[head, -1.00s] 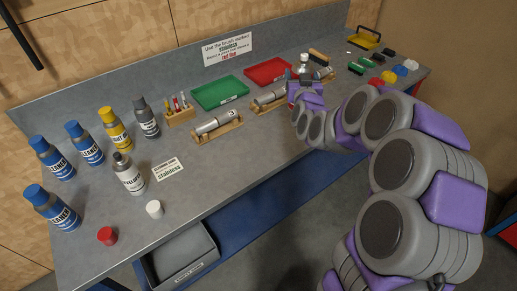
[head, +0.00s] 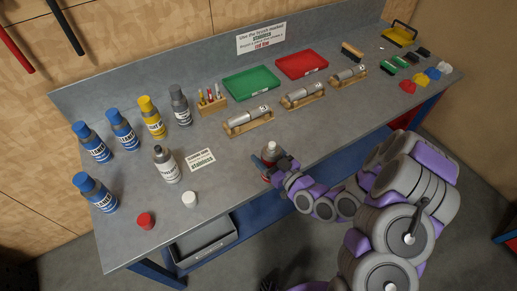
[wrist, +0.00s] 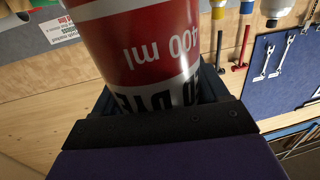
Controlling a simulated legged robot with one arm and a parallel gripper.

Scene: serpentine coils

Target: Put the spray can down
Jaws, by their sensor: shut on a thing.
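A spray can (head: 271,151), red with white bands, is held in my gripper (head: 270,164) by the front edge of the grey workbench (head: 300,140). In the wrist view the can (wrist: 150,40) fills the upper middle, with "400 ml" reading upside down. My gripper (wrist: 160,110) is shut around its body. The can looks roughly upright in the head view. I cannot tell whether its base touches the bench; the gripper hides its lower part.
Several blue, yellow and grey cans and a white can (head: 166,165) stand at the left. A red cap (head: 146,220) and white cap (head: 190,199) lie near the front. Cylinders on wooden stands (head: 247,121) lie behind the can.

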